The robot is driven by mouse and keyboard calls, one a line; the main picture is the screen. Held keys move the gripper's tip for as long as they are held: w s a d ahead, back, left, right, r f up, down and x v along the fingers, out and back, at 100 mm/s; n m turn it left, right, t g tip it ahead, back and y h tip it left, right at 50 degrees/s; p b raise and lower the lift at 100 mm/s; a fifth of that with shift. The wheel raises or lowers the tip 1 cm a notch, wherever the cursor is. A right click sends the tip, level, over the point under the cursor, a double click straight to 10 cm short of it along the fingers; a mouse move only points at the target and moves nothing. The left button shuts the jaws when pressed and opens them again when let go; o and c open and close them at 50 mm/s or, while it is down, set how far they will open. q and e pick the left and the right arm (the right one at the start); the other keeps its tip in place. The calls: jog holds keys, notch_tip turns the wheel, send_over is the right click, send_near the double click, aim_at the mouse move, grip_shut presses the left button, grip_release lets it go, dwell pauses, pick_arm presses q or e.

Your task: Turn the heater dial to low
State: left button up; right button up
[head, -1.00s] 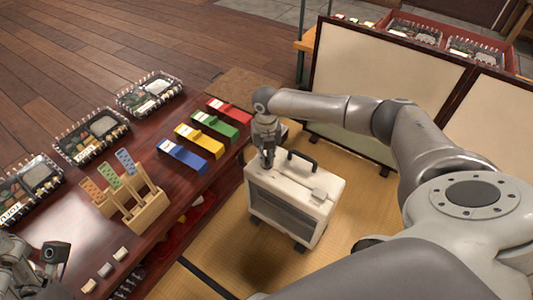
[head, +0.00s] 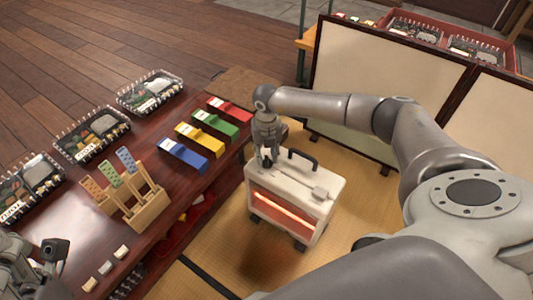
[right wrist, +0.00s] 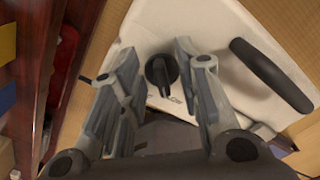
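The heater (head: 325,209) is a white box with a black handle (head: 303,159) on the tatami. Its front grille (head: 286,212) glows orange. In the right wrist view, the black round dial (right wrist: 160,72) with a raised bar sits on the white top, beside the black handle. Its markings are mostly hidden by my fingers and too small to read. My right gripper (head: 267,161) is over the heater's left top corner. In the right wrist view, its fingers (right wrist: 155,55) are spread on both sides of the dial, with visible gaps. My left arm shows at the bottom left; its fingers are unclear.
The dark red table (head: 180,185) stands close left of the heater, holding coloured boxes (head: 183,155), a wooden stand (head: 146,210) and clear-lidded lunch boxes (head: 92,135). A folding screen (head: 375,85) stands behind. Tatami (head: 220,240) is clear in front.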

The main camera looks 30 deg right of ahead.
aim_at(267, 156)
notch_tip(267, 156, up, 12)
dwell(0.4)
jog(key=shift+f, duration=0.1)
